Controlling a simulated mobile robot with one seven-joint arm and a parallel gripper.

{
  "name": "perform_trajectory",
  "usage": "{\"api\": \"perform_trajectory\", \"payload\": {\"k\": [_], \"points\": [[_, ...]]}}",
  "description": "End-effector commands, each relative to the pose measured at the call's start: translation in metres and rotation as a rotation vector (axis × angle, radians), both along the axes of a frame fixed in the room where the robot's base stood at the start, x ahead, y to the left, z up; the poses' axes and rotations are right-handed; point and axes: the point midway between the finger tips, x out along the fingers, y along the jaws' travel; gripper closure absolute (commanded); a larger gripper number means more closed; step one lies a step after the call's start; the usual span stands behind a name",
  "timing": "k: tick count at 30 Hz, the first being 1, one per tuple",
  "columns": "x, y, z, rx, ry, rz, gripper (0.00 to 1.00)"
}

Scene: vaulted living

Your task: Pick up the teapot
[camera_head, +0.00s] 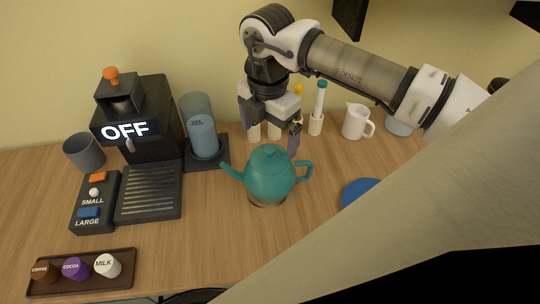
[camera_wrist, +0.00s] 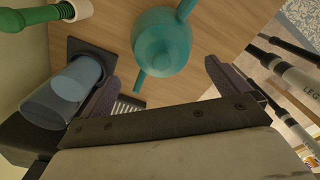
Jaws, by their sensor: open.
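The teal teapot (camera_head: 269,176) stands upright on the wooden counter in the head view, its spout to the left and its handle to the right. In the wrist view the teapot (camera_wrist: 162,45) shows at the top middle, beyond and roughly between my fingers. My gripper (camera_head: 273,138) is above and behind the teapot in the head view. In the wrist view my gripper (camera_wrist: 160,82) has its two dark fingers spread wide with nothing between the tips. I see no contact with the teapot.
A coffee machine (camera_head: 146,119) and a blue cup (camera_head: 200,136) on a dark base stand left. A white pitcher (camera_head: 355,121) and bottles (camera_head: 317,112) stand behind. A blue plate (camera_head: 362,190) lies right. A capsule tray (camera_head: 75,286) is front left. Counter before the teapot is clear.

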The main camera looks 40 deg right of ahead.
Motion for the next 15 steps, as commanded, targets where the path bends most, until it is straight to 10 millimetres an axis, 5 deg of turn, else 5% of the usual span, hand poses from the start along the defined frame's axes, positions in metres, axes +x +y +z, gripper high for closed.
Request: {"api": "perform_trajectory", "payload": {"k": [15], "points": [[-0.003,-0.002,-0.062,0.002,-0.001,0.001,0.00]]}}
